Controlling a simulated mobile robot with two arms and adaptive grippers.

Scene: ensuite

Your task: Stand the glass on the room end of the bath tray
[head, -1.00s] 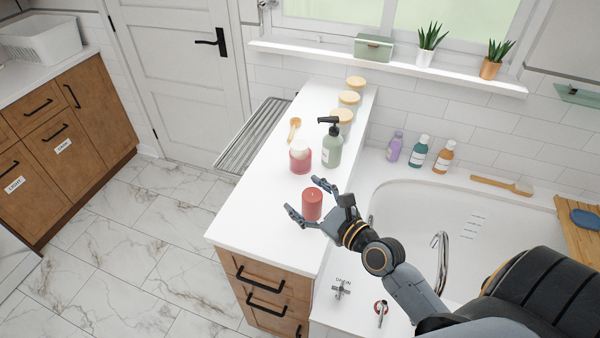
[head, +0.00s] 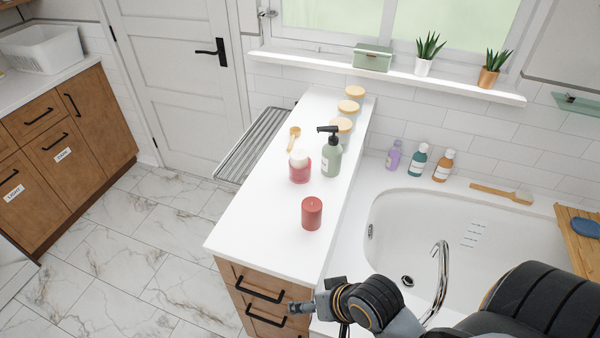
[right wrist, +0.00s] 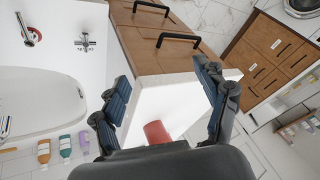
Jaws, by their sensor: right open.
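I see no drinking glass in either view. A wooden board (head: 577,243), which looks like the bath tray, lies across the bath at the right edge of the head view, partly cut off. My right gripper (head: 298,306) is low in front of the white counter's near end, empty. In the right wrist view its fingers (right wrist: 161,85) are spread apart. A red candle (head: 312,213) stands upright on the counter, clear of the gripper; it also shows in the right wrist view (right wrist: 157,132). My left gripper is not in view.
The counter (head: 260,225) also holds a pink jar (head: 300,168), a green pump bottle (head: 331,155), a wooden scoop and wooden-lidded jars. The bath (head: 400,220) has a tall tap (head: 441,270), several bottles and a brush on its rim. A blue item (head: 586,228) lies on the board.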

